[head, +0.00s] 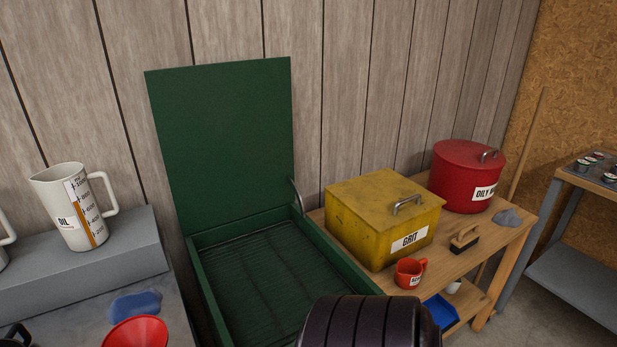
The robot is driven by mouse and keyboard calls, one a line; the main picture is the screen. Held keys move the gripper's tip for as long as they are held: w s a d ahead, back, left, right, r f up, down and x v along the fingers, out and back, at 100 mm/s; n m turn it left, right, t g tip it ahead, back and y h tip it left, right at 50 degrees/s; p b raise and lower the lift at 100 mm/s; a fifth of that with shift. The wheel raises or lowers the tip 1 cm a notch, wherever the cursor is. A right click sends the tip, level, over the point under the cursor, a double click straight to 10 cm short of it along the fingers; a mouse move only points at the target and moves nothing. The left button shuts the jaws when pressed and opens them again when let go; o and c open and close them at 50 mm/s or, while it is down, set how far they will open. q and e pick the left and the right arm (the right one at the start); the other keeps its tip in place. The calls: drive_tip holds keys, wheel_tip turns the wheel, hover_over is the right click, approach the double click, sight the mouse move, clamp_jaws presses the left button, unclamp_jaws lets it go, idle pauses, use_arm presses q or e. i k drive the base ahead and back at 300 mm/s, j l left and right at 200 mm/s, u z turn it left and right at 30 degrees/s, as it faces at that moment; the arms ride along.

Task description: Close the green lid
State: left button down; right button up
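The green lid (222,140) stands open and upright at the back of a green bin (206,297). It leans close to the wood-panelled wall. A curved metal stay (297,196) shows at the right side of the lid, by the bin's rim. The bin's inside has a dark ribbed floor and looks empty; its front is cut off by the picture's bottom edge. Neither of my grippers shows in the head view. A dark ribbed rounded part at the bottom centre hides some of the bin's right front.
Right of the bin, a wooden bench (507,243) holds a yellow grit box (375,225), red mug (409,273), brush (464,241) and red oily-waste can (465,180). Left, a grey ledge (125,232) holds an oil jug (72,205); a red funnel (137,332) and blue rag (135,305) lie lower.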

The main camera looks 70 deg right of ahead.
sight(225, 130)
drive_tip(key=z, duration=2.05)
